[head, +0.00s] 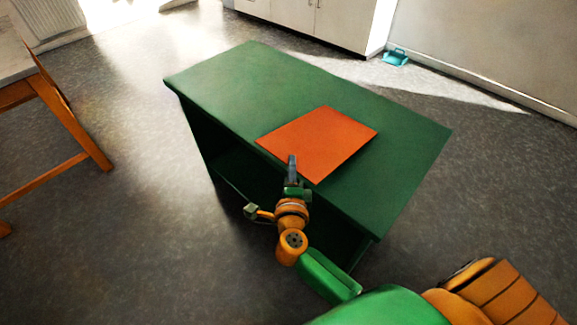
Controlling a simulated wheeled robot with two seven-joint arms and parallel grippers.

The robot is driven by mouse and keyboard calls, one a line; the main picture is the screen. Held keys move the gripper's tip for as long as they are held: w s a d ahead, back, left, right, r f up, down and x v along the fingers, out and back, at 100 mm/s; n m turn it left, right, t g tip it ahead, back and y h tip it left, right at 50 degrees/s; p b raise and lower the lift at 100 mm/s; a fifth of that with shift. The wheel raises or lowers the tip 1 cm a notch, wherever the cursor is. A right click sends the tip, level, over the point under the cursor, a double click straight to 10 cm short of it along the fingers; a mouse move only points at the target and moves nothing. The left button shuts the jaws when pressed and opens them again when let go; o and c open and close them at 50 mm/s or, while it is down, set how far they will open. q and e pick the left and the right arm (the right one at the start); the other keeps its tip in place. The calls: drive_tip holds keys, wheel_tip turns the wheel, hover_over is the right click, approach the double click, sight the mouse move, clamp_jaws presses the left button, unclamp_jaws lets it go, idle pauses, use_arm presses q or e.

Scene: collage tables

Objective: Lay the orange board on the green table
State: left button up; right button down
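The orange board (325,138) is a flat rectangle over the top of the green table (235,85), near the table's long front edge. A dark strip shows along its right side; I cannot tell whether the board lies fully flat or sits slightly above the top. My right gripper (292,162) is at the board's front edge, with a dark finger overlapping the orange surface. I see the fingers nearly edge-on, so I cannot tell whether they are shut on the board. My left gripper is not in view.
A wooden table (62,110) stands at the left. A white cabinet (320,20) is at the back, with a small teal object (396,57) on the floor beside it. The green tabletop is bare left of and behind the board. Grey floor around the table is mostly open.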

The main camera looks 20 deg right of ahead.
drive_tip(key=shift+d+f, duration=0.2)
drive_tip(key=shift+f, duration=0.15)
drive_tip(key=shift+c, duration=0.8)
unclamp_jaws()
drive_tip(key=shift+f, duration=0.1)
wheel_tip(320, 180, down, 3)
drive_tip(key=b, duration=0.2)
drive_tip(key=shift+s+a+b, duration=0.1)
drive_tip(key=shift+b, duration=0.2)
